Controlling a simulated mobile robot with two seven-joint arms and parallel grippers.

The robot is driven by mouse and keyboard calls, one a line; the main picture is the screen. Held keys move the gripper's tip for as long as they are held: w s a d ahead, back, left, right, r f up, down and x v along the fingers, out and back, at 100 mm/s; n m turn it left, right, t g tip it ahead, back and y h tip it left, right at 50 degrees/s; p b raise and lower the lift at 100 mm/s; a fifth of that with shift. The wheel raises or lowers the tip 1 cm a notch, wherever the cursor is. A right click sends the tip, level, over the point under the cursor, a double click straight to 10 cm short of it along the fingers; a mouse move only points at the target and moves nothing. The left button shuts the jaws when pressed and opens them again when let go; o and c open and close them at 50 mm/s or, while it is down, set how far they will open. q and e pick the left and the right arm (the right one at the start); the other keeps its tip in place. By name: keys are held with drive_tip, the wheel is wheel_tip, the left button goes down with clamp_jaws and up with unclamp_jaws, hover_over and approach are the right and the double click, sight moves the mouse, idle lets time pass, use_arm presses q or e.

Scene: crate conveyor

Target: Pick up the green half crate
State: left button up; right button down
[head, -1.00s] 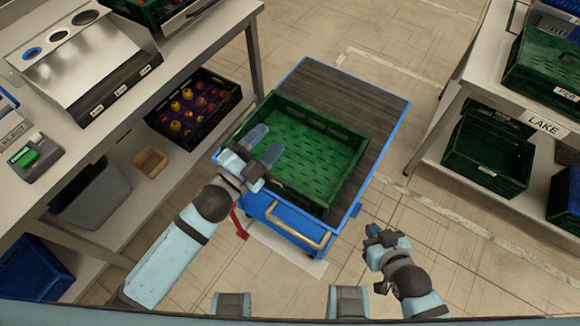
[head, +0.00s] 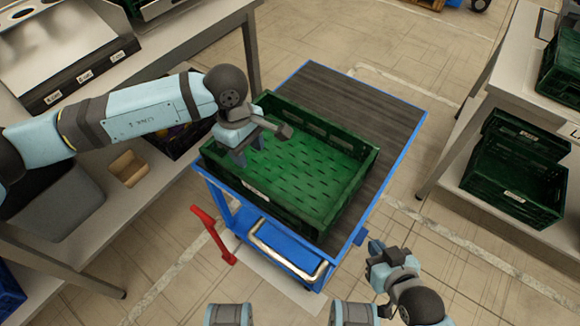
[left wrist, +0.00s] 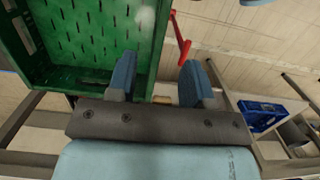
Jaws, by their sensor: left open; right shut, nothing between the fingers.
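The green half crate (head: 275,203) sits empty on the near part of a blue-edged cart (head: 385,115) in the head view. It fills the upper left of the left wrist view (left wrist: 88,35). My left gripper (head: 252,148) is open at the crate's left side, pointing down. In the left wrist view one finger is over the crate side and the other is outside it, with the crate's rim between them; whether they touch it I cannot tell. My right gripper (head: 378,258) is shut and empty, right of the cart's handle, apart from the crate.
More green crates (head: 512,185) stand on the shelf under the right table. A left bench holds a grey bin (head: 55,205) and a small brown box (head: 129,168) below. A red lever (head: 212,235) sticks out at the cart's near left. The cart's far deck is clear.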

sight(256, 184)
use_arm(q)
drive_tip(key=f, duration=0.8)
drive_tip(key=shift+s+d+f+b, duration=0.2)
drive_tip(key=shift+d+b, duration=0.05)
drive_tip(key=shift+b, duration=0.05)
drive_tip(key=f, duration=0.3)
drive_tip(key=s+f, duration=0.1)
drive_tip(key=f, duration=0.1)
drive_tip(key=shift+d+b, duration=0.2)
drive_tip(key=shift+b, duration=0.1)
clamp_jaws()
drive_tip(key=shift+w, duration=0.1)
idle(0.5)
